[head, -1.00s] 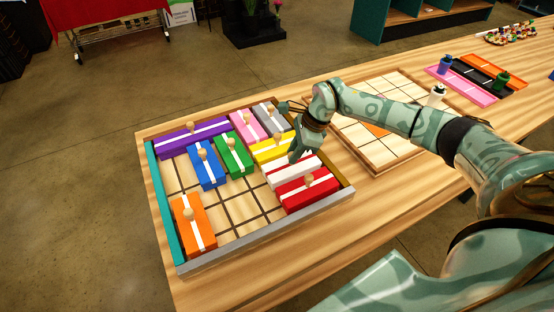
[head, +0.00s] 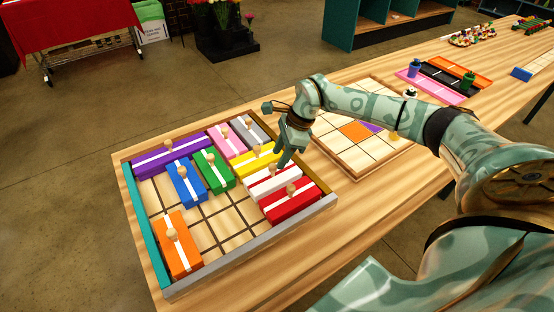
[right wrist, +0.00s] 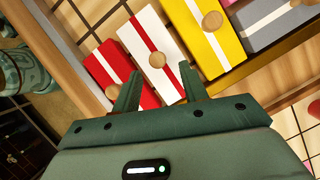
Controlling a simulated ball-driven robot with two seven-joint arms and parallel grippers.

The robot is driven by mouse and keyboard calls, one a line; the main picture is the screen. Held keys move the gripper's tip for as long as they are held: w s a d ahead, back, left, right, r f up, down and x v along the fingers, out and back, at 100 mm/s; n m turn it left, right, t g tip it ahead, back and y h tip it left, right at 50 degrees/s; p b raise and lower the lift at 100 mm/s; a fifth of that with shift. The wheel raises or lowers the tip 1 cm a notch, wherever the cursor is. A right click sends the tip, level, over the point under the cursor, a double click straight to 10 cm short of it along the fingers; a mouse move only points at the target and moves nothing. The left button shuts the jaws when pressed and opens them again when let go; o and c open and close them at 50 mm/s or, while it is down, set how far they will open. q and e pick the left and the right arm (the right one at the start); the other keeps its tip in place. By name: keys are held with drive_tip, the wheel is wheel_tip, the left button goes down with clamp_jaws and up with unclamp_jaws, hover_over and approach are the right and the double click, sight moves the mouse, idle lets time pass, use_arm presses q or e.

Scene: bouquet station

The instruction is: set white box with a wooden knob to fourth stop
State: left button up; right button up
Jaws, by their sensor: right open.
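The white box with a wooden knob (head: 261,187) lies in the wooden tray (head: 250,246), between the yellow box (head: 250,163) and the red box (head: 291,206). It also shows in the right wrist view (right wrist: 138,38), with a red stripe along its top. Its knob (right wrist: 157,60) is round and uncovered there. My right gripper (head: 283,160) is open and empty, above the white box. In the right wrist view its two fingertips (right wrist: 158,72) lie either side of the knob's line, with the knob just beyond them. My left gripper is out of view.
Purple (head: 175,155), blue (head: 187,186), green (head: 214,174), pink (head: 227,142), grey (head: 248,129) and orange (head: 178,248) boxes share the tray. Bare grid floor lies left of the white and red boxes. A second grid board (head: 362,152) is behind my right arm.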

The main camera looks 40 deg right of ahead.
drive_tip(key=v, duration=1.3)
drive_tip(key=shift+p, duration=0.4)
drive_tip(key=shift+d+f, duration=0.1)
